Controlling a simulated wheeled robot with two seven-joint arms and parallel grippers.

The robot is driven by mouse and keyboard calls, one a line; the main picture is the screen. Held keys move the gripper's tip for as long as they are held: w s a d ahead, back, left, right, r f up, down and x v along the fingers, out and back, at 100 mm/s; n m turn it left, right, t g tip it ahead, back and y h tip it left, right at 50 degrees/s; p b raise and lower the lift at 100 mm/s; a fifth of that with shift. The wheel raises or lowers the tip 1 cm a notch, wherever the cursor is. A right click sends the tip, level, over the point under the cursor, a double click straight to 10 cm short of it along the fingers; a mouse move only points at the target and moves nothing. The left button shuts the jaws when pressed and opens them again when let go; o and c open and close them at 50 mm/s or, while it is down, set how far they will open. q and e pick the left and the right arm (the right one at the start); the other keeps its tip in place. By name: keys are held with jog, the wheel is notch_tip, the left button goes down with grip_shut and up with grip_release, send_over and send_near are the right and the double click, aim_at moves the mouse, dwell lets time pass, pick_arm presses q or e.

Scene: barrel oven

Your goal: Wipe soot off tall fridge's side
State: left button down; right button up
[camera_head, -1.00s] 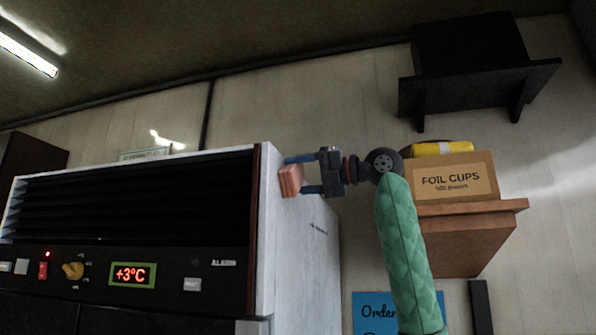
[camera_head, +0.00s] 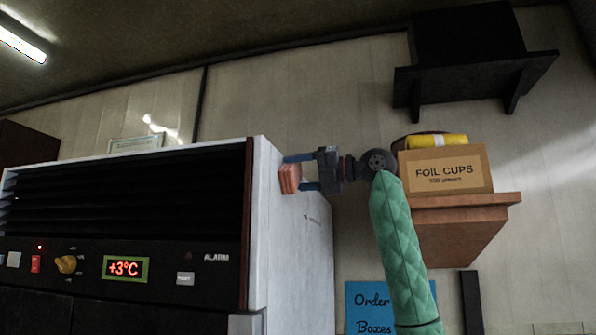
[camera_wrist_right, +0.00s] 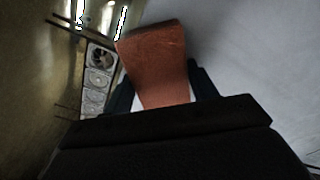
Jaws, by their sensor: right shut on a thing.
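The tall fridge (camera_head: 262,220) stands at the left of the head view, with its dark front and its pale side facing my right arm. My right gripper (camera_head: 297,172) is at the upper part of that side, its fingers pointing left. It is shut on a reddish-brown block (camera_head: 289,179), which also fills the middle of the right wrist view (camera_wrist_right: 155,60). The block is at or very near the side panel; I cannot tell if it touches. No clear soot patch shows; a small dark mark (camera_head: 313,220) is on the side below the gripper. My left gripper is out of view.
A wooden wall shelf (camera_head: 465,205) with a foil cups box (camera_head: 447,171) and a yellow roll (camera_head: 436,140) is right of my right wrist. A black shelf (camera_head: 475,75) hangs above. A blue sign (camera_head: 370,306) is on the wall below.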

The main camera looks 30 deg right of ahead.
aim_at(301, 177)
jog(key=shift+w+d+p, duration=0.65)
jog(key=shift+w+d, duration=0.4)
jog(key=shift+d, duration=0.2)
jog(key=shift+s+a+f+b, duration=0.1)
jog(key=shift+s+a+b, duration=0.1)
jog(key=shift+s+a, duration=0.7)
jog(key=shift+s+a+f+b, duration=0.1)
jog(key=shift+s+a+b, duration=0.1)
jog(key=shift+s+a, duration=0.65)
jog(key=shift+s+a+r, duration=0.1)
jog(key=shift+s+a, duration=0.75)
jog(key=shift+a, duration=0.25)
jog(key=shift+s+a+f, duration=0.1)
jog(key=shift+s+a, duration=0.7)
jog(key=shift+a, duration=0.3)
jog(key=shift+s+a+r, duration=0.1)
jog(key=shift+s+a, duration=0.75)
jog(key=shift+a, duration=0.25)
jog(key=shift+s+d, duration=0.15)
jog(key=shift+b+v, duration=0.35)
jog(key=shift+v, duration=2.4)
jog(key=shift+v, duration=1.45)
